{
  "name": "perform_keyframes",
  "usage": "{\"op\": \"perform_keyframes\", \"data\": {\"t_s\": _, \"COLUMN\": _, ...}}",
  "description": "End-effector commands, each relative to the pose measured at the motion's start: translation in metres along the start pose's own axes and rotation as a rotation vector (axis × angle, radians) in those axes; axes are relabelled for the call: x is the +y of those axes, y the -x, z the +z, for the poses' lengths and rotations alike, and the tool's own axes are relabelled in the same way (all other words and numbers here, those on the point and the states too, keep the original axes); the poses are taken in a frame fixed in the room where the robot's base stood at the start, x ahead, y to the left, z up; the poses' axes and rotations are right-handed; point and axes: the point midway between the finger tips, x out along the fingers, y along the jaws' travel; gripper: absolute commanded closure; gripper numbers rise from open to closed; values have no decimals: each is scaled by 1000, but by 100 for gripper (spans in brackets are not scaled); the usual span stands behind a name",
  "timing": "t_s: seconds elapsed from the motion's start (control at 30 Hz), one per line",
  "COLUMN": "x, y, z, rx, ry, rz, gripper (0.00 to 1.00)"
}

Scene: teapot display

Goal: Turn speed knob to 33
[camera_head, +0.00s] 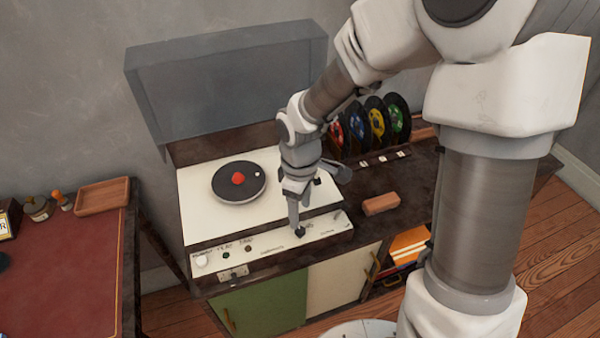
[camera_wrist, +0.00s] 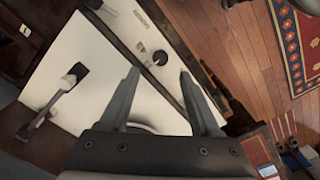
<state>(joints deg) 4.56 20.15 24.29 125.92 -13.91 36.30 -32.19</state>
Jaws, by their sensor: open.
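The cream record player (camera_head: 200,210) stands on a dark cabinet, with a control panel (camera_head: 265,247) along its front. A small round black knob (camera_head: 300,231) sits on the panel right of its middle; its label is too small to read. My gripper (camera_head: 294,221) points down just above this knob. In the wrist view my gripper's two fingers (camera_wrist: 159,72) are apart with nothing between them. The black knob (camera_wrist: 160,58) shows just beyond the fingertips, roughly centred between them. I cannot tell its pointer setting.
A black record (camera_head: 225,188) with a red centre lies on the player. A raised clear lid (camera_head: 225,85) stands behind. A white knob (camera_head: 202,260) is at the panel's left. A rack of coloured records (camera_head: 375,125) and a brown block (camera_head: 381,204) are to the right.

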Motion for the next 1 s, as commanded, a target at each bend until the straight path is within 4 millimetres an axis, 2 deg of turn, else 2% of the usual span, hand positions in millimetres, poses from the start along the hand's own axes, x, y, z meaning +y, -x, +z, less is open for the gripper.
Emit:
{"op": "perform_keyframes", "data": {"t_s": 0.03, "x": 1, "y": 18, "z": -1, "rx": 3, "ry": -1, "rz": 4, "gripper": 36}}
{"op": "perform_keyframes", "data": {"t_s": 0.2, "x": 1, "y": 59, "z": 0, "rx": 3, "ry": -1, "rz": 4, "gripper": 36}}
{"op": "perform_keyframes", "data": {"t_s": 0.4, "x": 0, "y": 92, "z": 0, "rx": 2, "ry": 1, "rz": 3, "gripper": 36}}
{"op": "perform_keyframes", "data": {"t_s": 0.6, "x": 0, "y": 106, "z": 0, "rx": 0, "ry": 0, "rz": -1, "gripper": 36}}
{"op": "perform_keyframes", "data": {"t_s": 1.0, "x": 0, "y": 107, "z": 0, "rx": 0, "ry": 1, "rz": -1, "gripper": 36}}
